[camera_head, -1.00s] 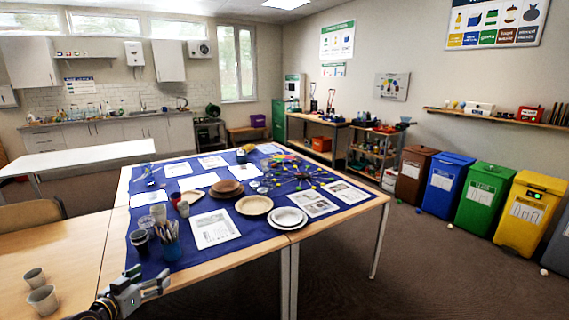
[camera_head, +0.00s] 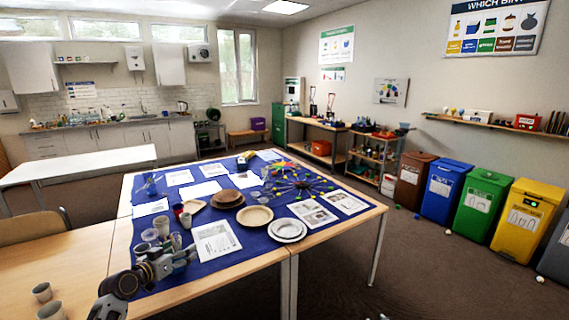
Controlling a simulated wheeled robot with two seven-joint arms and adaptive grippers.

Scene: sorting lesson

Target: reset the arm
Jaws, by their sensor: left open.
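My left gripper (camera_head: 188,258) reaches in from the lower left. It is open over the near left corner of the blue cloth (camera_head: 262,246) on the table, and I see nothing between its fingers. In the picture it overlaps the place of the pencil cup, which is mostly hidden. Grey cups (camera_head: 161,214) stand just behind it, and a printed sheet (camera_head: 216,241) lies to its right. I cannot tell whether it touches any of these.
Plates (camera_head: 287,229) and a brown bowl (camera_head: 227,197) sit on the cloth. Two cups (camera_head: 42,292) stand on the bare wooden table at left. A brown chair (camera_head: 35,227) is behind that table. Coloured bins (camera_head: 484,203) line the right wall. Open floor lies between the table and the bins.

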